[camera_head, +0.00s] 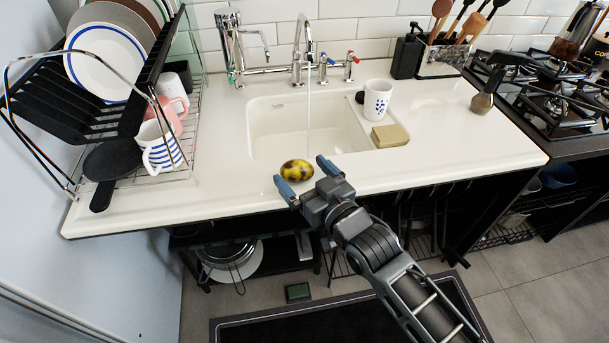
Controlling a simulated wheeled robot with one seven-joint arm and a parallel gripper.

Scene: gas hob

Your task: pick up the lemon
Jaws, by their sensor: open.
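The lemon (296,170) is yellow with dark blotches. It lies on the white counter just in front of the sink basin. My gripper (303,177) has two blue-tipped fingers spread apart, one on the left of the lemon and one on the right. The lemon shows at the opening between the fingertips, toward the sink. I cannot tell whether either finger touches it, or how high the gripper is above the counter.
The sink (262,128) has water running from its tap (302,50). A mug (376,98) and a sponge (390,135) stand right of the basin. A dish rack (170,140) with plates and mugs fills the left. A gas hob (560,105) is at the right.

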